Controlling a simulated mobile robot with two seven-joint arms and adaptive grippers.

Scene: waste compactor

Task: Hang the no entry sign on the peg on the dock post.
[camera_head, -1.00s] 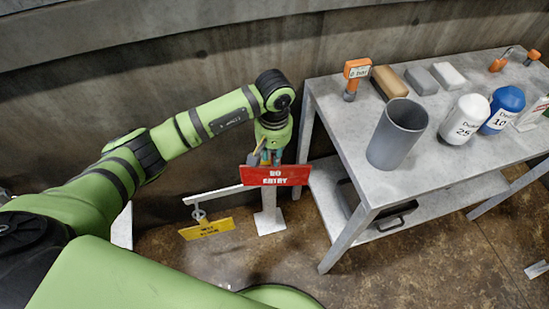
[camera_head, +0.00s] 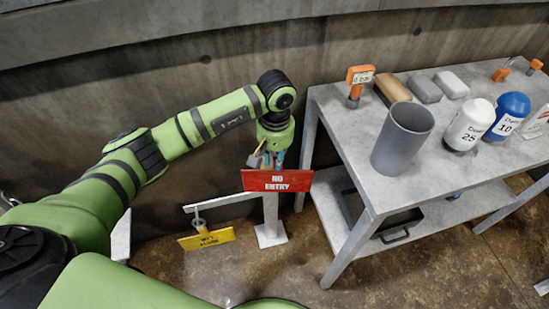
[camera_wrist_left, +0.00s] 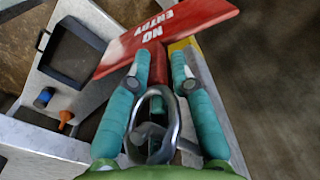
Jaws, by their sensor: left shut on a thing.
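The red no entry sign (camera_head: 277,181) is in my left gripper (camera_head: 268,160), its lettering facing the head camera. In the left wrist view, the fingers (camera_wrist_left: 157,80) are shut on a red tab at the edge of the sign (camera_wrist_left: 165,32). A metal loop (camera_wrist_left: 154,122) shows between the fingers, close to the camera. The pale dock post (camera_head: 270,215) stands behind and below the sign, with its base on the floor and a horizontal bar running left. The sign hides the post's upper part, and I cannot make out the peg. My right gripper is not in view.
A yellow sign (camera_head: 207,238) hangs from the bar's left end. A grey metal table (camera_head: 345,140) stands right of the post, bearing a grey cylinder (camera_head: 403,135), bottles and blocks. A dark tray (camera_head: 397,232) is on its lower shelf. A concrete wall is behind.

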